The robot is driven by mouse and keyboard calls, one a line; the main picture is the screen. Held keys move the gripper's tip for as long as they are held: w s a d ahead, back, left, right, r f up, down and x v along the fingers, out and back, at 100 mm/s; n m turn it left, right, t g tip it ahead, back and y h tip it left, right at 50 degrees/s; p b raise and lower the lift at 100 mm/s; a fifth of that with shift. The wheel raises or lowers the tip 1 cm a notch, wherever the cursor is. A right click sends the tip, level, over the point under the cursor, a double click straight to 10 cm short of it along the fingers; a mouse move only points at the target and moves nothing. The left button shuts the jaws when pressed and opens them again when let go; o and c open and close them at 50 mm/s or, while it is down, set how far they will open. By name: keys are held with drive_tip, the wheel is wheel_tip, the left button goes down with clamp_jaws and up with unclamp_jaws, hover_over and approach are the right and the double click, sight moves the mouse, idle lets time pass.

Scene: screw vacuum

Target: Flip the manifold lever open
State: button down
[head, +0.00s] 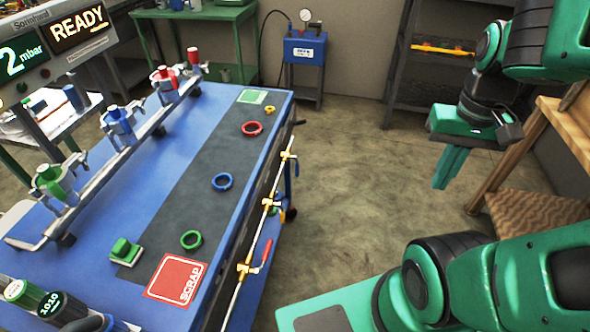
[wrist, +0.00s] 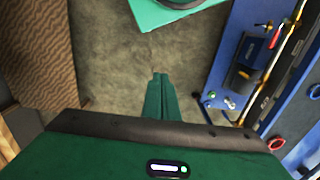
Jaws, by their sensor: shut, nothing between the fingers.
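A brass manifold pipe (head: 256,232) runs along the right side of the blue bench, with several valve fittings on it. A red lever (head: 267,252) sits at its near valve; the other levers are too small to tell clearly. The pipe also shows at the right of the wrist view (wrist: 291,42), with the red lever (wrist: 275,37) close by. My gripper (head: 441,187) hangs above the floor, well to the right of the manifold, pointing down. In the wrist view its fingers (wrist: 160,76) are together, empty and touching nothing.
The bench (head: 125,220) carries coloured rings, a green block (head: 125,250) and a red SCRAP label (head: 177,279). A wooden stand (head: 535,190) is close on the gripper's right. A blue pump unit (head: 305,48) stands at the back. The floor between bench and gripper is clear.

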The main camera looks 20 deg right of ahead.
sight(296, 166)
drive_tip(key=w+a+f+n+h, duration=0.1)
drive_tip(key=w+a+f+n, duration=0.25)
drive_tip(key=w, duration=0.55)
drive_tip(key=w+a+f+n+h, duration=0.1)
drive_tip(key=w+a+f+n, duration=0.25)
drive_tip(key=w, duration=0.55)
drive_tip(key=w+a+f+n+t, duration=0.1)
drive_tip(key=w+a+f+n, duration=0.2)
drive_tip(key=a, duration=0.3)
drive_tip(key=w+a+f+n+t, duration=0.1)
drive_tip(key=w+a+f+n, duration=0.1)
drive_tip(key=w+a+f, duration=0.2)
drive_tip(key=w+a+f+n+t+h, duration=0.1)
drive_tip(key=w+a+f+n, duration=0.2)
drive_tip(key=a, duration=0.5)
drive_tip(key=shift+w+a+f+n, duration=0.15)
drive_tip(key=shift+w+f+n, duration=0.2)
drive_tip(key=shift+w, duration=0.3)
drive_tip(key=w+d+f, duration=0.5)
drive_tip(key=f, duration=0.4)
drive_tip(key=shift+w, duration=0.4)
